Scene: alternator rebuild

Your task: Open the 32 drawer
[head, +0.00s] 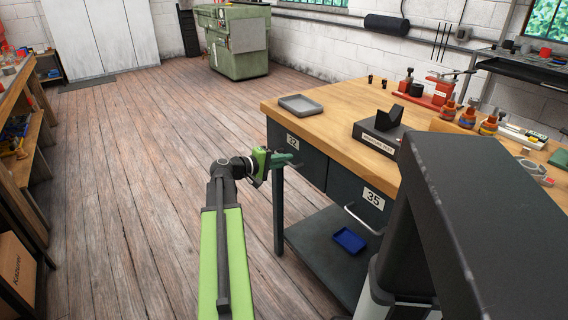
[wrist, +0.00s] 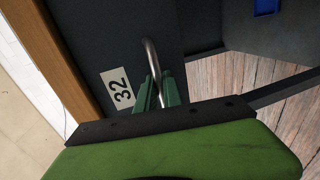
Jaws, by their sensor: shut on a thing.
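The 32 drawer (head: 310,160) is a dark grey front under the wooden bench top, with a white label reading 32 (head: 292,141). The drawer front fills much of the wrist view (wrist: 100,45), with its label (wrist: 117,89) to the left of my gripper. Its metal bar handle (wrist: 152,62) runs between my green fingers. My gripper (wrist: 157,92) is shut on that handle. In the head view my gripper (head: 290,160) is at the drawer front, just below the label, and the handle is hidden there.
The 35 drawer (head: 345,190) with its bar handle (head: 362,220) is to the right. A grey tray (head: 300,105) and a black block labelled armature test (head: 380,137) stand on the bench top (head: 335,110). A blue tray (head: 349,240) lies on the lower shelf (head: 310,240). The wooden floor (head: 150,150) at left is clear.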

